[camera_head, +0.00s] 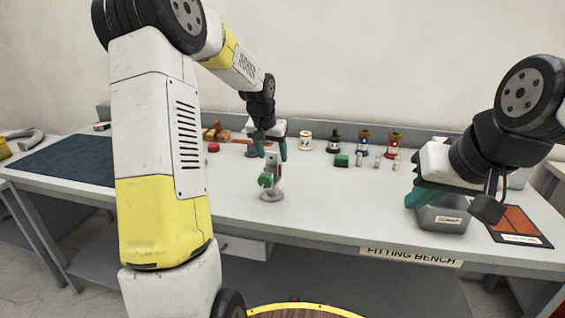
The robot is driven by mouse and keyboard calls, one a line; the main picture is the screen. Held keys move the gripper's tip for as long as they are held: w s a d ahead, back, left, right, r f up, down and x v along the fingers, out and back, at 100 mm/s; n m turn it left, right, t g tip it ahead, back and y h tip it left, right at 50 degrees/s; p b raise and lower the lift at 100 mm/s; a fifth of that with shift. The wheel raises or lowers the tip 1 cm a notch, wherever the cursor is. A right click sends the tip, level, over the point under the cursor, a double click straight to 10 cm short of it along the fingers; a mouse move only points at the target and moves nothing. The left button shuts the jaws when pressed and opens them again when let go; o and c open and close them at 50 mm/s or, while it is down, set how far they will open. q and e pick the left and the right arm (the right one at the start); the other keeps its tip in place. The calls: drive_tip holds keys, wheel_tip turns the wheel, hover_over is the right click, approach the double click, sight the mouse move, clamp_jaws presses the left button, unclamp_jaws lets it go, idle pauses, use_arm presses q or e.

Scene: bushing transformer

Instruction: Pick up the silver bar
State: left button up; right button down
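My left gripper (270,150) hangs over the middle of the bench with its two teal fingers apart. Just below the fingers stands a small grey fixture (271,195) with a round base and a green part (265,180). A pale grey upright piece (273,161) shows at its top, close to the fingertips; I cannot tell whether it is the silver bar or part of the fixture. No other clear silver bar shows. My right gripper (425,198) is at the right, with teal finger parts over a grey bin (441,218); its opening is not clear.
The front middle is clear.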

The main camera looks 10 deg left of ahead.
use_arm(q)
clamp_jaws()
